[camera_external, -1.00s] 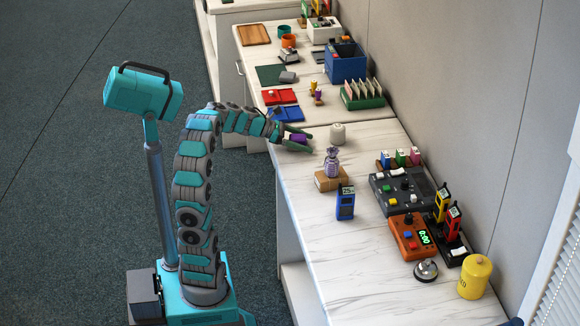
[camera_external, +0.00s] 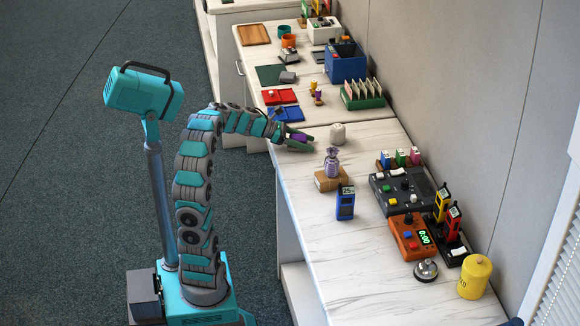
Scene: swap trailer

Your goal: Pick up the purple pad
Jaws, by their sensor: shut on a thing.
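The purple pad (camera_external: 298,138) shows between the fingers of my gripper (camera_external: 300,141). My gripper is shut on it, over the near left edge of the white marbled counter (camera_external: 330,265). The fingers hide part of the pad. I cannot tell whether the pad touches the counter or is held just above it.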

